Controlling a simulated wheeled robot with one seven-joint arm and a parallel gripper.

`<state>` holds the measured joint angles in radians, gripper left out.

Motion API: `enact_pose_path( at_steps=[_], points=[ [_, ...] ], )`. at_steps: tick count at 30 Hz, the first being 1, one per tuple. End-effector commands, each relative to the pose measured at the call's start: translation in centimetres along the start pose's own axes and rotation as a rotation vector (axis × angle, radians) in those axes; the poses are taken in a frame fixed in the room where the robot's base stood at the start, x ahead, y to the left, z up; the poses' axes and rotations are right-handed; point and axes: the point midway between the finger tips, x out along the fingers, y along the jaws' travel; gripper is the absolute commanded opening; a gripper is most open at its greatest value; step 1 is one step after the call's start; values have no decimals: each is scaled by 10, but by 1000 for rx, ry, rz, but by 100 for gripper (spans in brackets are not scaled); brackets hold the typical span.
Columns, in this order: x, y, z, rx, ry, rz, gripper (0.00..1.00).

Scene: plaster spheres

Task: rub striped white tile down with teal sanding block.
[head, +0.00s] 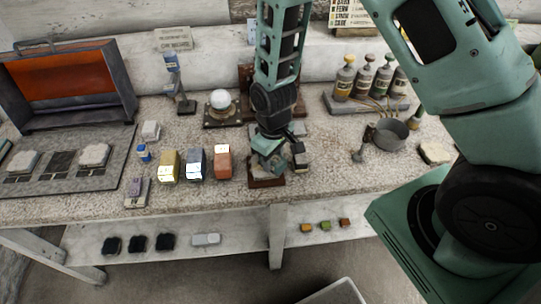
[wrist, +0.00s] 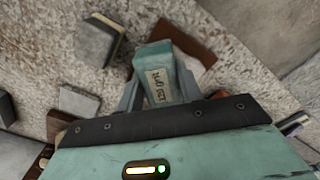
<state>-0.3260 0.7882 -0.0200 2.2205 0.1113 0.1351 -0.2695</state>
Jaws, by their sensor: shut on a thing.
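My gripper (wrist: 158,92) is shut on the teal sanding block (wrist: 155,60), which carries a pale label with dark lettering. In the head view my gripper (head: 277,158) is low over the bench front, in the middle. Under the block is a red-brown base (wrist: 192,44), also in the head view (head: 266,183). A pale piece, perhaps the white tile, shows beside the block (wrist: 192,68); the block and gripper hide most of it. I cannot make out stripes on it or tell whether the block touches it.
Yellow (head: 169,166), blue-grey (head: 196,164) and orange (head: 223,162) blocks stand just left of my gripper. A white sphere (head: 220,98) sits on a stand behind. A metal pan (head: 388,137) and a rack of bottles (head: 365,103) are to the right. A tray (head: 122,145) holds slabs at far left.

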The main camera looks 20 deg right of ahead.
Motion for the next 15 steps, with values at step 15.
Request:
enact_pose_path(
  at_steps=[15],
  points=[
    [2, 0, 6, -1, 2, 0, 10]
  ],
)
